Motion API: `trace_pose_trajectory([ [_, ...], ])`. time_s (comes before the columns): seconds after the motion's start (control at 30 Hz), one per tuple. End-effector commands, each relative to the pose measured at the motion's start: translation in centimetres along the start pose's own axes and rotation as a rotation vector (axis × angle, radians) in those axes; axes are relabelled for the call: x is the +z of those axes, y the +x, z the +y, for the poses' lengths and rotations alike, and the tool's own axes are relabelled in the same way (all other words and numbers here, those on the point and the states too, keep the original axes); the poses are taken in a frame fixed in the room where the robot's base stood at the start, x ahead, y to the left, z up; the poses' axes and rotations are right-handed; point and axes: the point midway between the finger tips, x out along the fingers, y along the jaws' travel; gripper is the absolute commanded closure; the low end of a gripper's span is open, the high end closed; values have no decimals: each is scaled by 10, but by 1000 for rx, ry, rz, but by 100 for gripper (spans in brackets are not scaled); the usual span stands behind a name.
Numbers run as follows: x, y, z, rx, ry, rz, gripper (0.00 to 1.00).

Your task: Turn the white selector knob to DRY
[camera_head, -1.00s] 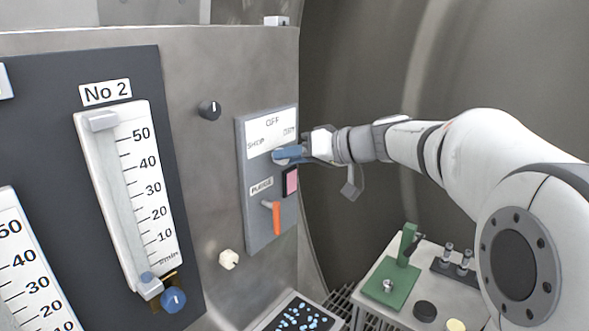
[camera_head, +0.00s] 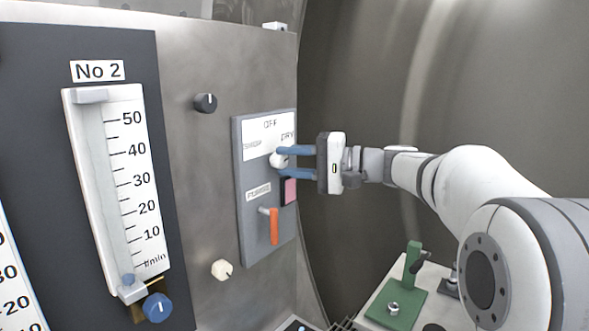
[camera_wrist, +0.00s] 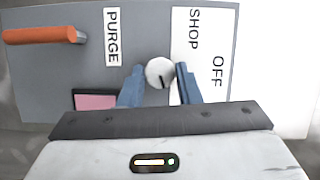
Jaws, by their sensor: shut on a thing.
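The white selector knob (camera_head: 277,160) is on the grey control panel (camera_head: 250,225), below a white label plate (camera_head: 257,147) marked OFF at the top and DRY at the right. My gripper (camera_head: 283,163) reaches in from the right, its blue fingers one above the other, shut on the knob. In the wrist view the knob (camera_wrist: 159,72) sits between the fingertips of my gripper (camera_wrist: 160,82). Its dark pointer mark points downward there, away from the top edge where SHOP starts. The DRY label is hidden in the wrist view.
An orange PURGE lever (camera_head: 273,226) and a pink square button (camera_head: 289,191) are just below the knob. A black knob (camera_head: 206,103) and a cream knob (camera_head: 221,269) are to the left. A bench with a green stand (camera_head: 398,303) is at lower right.

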Motion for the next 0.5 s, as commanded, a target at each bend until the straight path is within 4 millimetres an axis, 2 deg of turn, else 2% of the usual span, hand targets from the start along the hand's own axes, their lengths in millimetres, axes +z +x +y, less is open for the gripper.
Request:
trace_pose_trajectory([
  [0.5, 1, 1, 4, -187, 446, 0, 92],
])
